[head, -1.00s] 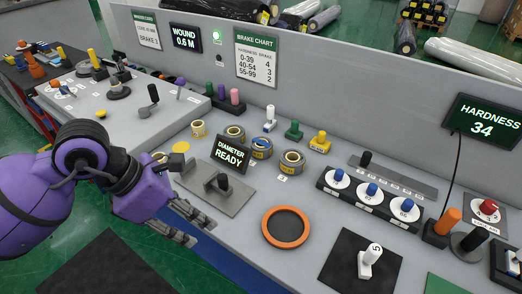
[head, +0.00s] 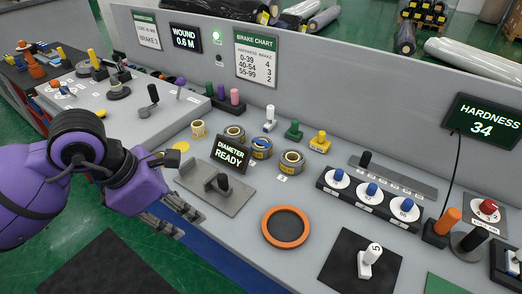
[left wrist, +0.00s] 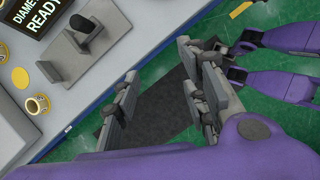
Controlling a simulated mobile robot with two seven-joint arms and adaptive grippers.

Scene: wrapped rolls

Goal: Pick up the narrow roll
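A small yellow-wrapped roll (head: 198,129), the narrowest-looking of the rolls, stands on the grey console at the left end of the row. Three wider rolls stand to its right: one (head: 235,133), one with a blue band (head: 262,148) and one (head: 292,162). A yellow-rimmed roll (left wrist: 38,104) shows at the left edge of the left wrist view. My left gripper (head: 172,216) is open and empty, off the console's front edge and well apart from the rolls. Its spread fingers also show in the left wrist view (left wrist: 160,88).
A grey gauge with an upright post (head: 222,184) and the diameter display (head: 231,154) stand between my left gripper and the rolls. A yellow disc (head: 181,147) lies near the narrow roll. Pegs stand behind the row. An orange-ringed disc (head: 286,227) lies at the front.

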